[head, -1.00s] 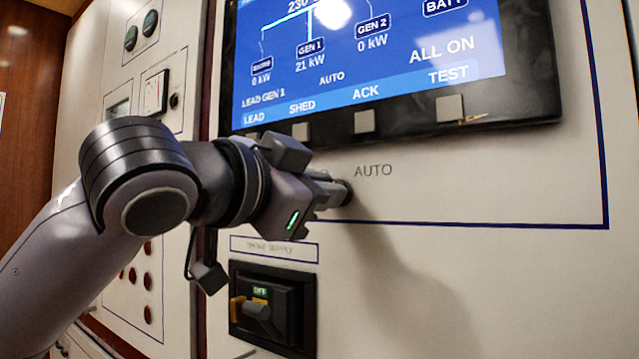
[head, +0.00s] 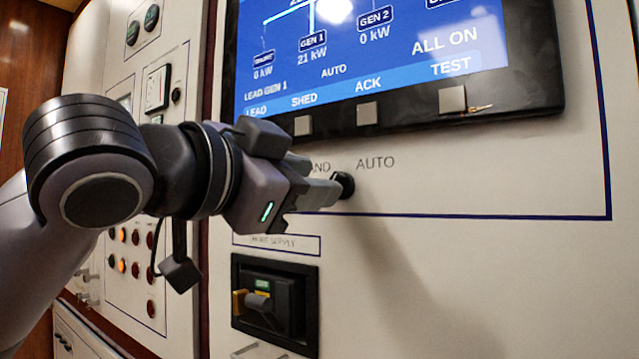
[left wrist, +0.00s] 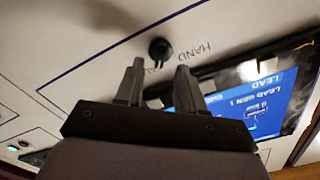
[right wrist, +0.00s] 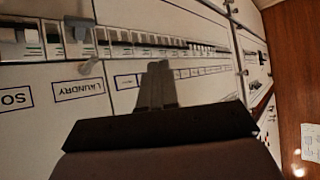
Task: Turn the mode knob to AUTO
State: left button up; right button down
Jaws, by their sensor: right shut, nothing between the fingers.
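The black mode knob (head: 344,185) sits on the white panel below the screen, under the labels AUTO (head: 375,162) and HAND (head: 320,167), the latter partly hidden by my gripper. My left gripper (head: 330,190) is just in front of the knob in the head view. In the left wrist view its two fingers (left wrist: 158,66) stand apart with nothing between them, and the knob (left wrist: 160,49) shows just beyond the tips. I cannot tell for sure which label the knob points to. My right gripper (right wrist: 158,64) is shut and empty, in front of a breaker row.
The screen (head: 370,50) with square buttons (head: 367,113) below it is just above the knob. A dark breaker switch (head: 274,305) with a yellow part sits below my left gripper. The panel right of the knob is clear. In the right wrist view a breaker row (right wrist: 120,42) runs across.

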pick_arm(q)
jog(key=v, duration=0.4)
jog(key=shift+s, duration=0.1)
dwell(0.4)
